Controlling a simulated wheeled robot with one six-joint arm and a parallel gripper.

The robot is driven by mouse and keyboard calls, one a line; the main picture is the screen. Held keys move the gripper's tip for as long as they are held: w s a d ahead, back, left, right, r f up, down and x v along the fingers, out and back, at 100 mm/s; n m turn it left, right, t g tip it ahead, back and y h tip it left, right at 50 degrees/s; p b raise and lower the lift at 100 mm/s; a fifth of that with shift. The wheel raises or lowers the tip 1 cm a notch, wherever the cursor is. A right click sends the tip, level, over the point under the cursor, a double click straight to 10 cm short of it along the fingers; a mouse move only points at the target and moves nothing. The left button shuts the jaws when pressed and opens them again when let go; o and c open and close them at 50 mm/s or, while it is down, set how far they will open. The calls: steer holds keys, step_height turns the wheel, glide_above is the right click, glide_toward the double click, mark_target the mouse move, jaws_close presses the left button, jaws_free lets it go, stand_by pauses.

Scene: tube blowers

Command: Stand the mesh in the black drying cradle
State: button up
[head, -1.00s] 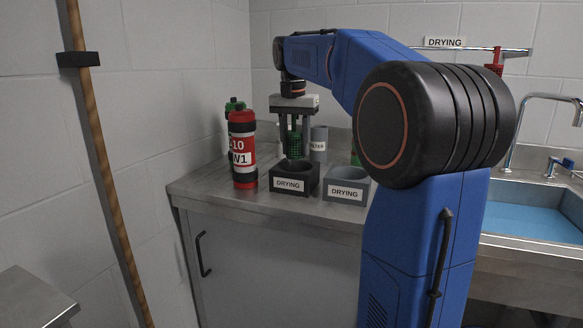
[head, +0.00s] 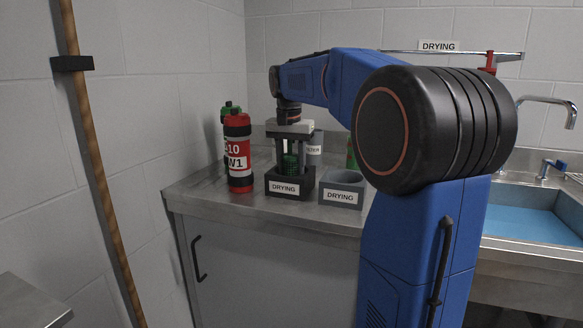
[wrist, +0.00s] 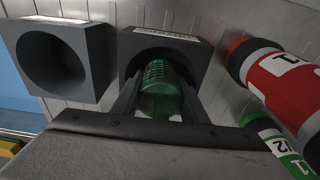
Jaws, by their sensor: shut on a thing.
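The mesh (head: 289,165) is a green latticed cylinder. My gripper (head: 290,160) is shut on it from above. The mesh stands roughly upright with its lower part inside the opening of the black drying cradle (head: 290,187), which carries a "DRYING" label. In the wrist view the mesh (wrist: 161,88) sits between my two fingers, and its far end is inside the black cradle's round hole (wrist: 195,55). The cradle wall hides the mesh's lower end, so I cannot tell whether it touches the bottom.
A grey cradle (head: 341,199), also labelled "DRYING", stands empty just right of the black one. A red bottle marked W1 (head: 239,172) stands close on the left, with a green one (head: 229,108) behind it. A grey cylinder (head: 314,141) stands behind. The sink (head: 520,220) is at right.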

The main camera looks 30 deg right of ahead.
steer(key=shift+f, duration=0.4)
steer(key=o, duration=0.7)
steer(key=shift+o, duration=0.2)
steer(key=r, duration=0.8)
steer(key=s+a+r, duration=0.1)
steer(key=r, duration=0.4)
steer(key=shift+a, duration=0.15)
